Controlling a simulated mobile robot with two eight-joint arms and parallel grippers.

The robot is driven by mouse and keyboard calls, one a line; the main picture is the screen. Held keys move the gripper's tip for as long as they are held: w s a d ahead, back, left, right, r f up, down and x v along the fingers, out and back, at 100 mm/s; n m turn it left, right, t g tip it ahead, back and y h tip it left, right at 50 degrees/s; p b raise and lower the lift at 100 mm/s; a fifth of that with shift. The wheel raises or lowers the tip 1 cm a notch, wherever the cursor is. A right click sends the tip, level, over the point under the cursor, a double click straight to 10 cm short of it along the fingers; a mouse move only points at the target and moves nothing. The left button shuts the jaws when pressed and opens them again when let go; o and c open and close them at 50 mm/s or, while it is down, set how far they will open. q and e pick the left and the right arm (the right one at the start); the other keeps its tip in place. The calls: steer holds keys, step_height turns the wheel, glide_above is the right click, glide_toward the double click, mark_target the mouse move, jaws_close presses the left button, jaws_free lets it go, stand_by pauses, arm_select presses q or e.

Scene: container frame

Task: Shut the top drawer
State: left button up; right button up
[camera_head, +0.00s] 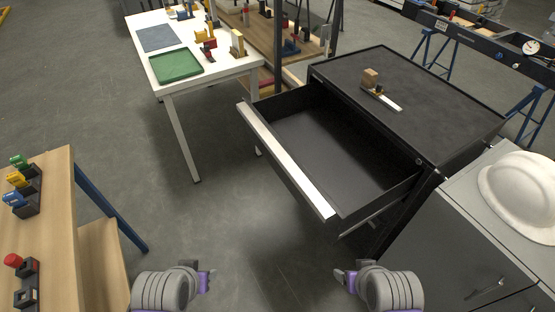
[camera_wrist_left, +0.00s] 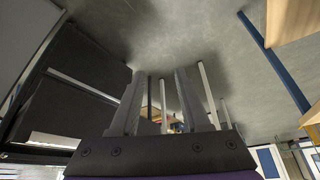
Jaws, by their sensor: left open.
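The top drawer (camera_head: 283,158) of the black cabinet (camera_head: 430,100) is pulled far out, with its light front edge facing me and its dark inside empty. My left gripper (camera_head: 206,281) is low at the front, left of the drawer and well apart from it. In the left wrist view, its two fingers (camera_wrist_left: 158,80) are spread with nothing held between them. Dark panels, apparently the cabinet, show at the left there. My right gripper (camera_head: 342,282) is below the drawer's front right corner in the picture, apart from it; its jaw opening is not clear.
A wooden block and a metal tool (camera_head: 383,98) lie on the cabinet top. A grey cabinet with a white helmet (camera_head: 520,190) stands right. A white table (camera_head: 215,70) with a green tray is behind left, a wooden bench (camera_head: 60,210) at left. Floor before the drawer is clear.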

arm_select(q)
steer(key=shift+w+d+f, duration=0.1)
steer(key=shift+d+f, duration=0.05)
steer(key=shift+c, duration=1.1)
steer(key=w+d+f+n+h+b, duration=0.1)
steer(key=n, duration=0.1)
steer(key=w+d+f+n+h+b, duration=0.1)
steer(key=d+n, duration=0.1)
steer(key=w+d+f+n+h+b, duration=0.1)
steer(key=d+n, duration=0.1)
steer(key=shift+w+d+f+g+h, duration=0.1)
steer(key=shift+w+f+g+h, duration=0.1)
steer(key=shift+w+g+h, duration=0.1)
jaws_close()
steer(key=w+d+f+n+t+h+b, duration=0.1)
steer(key=w+d+n+t+h+b, duration=0.15)
steer(key=w+n+h, duration=0.55)
steer(key=w+d+f+n+t+h+b, duration=0.1)
steer(key=w+d+n+t+h+b, duration=0.2)
steer(key=w+n, duration=0.5)
steer(key=w+d+n+g+h+b, duration=0.1)
steer(key=w+d, duration=0.3)
steer(key=d, duration=0.8)
steer(key=shift+w+r+n, duration=0.25)
steer(key=shift+n, duration=0.25)
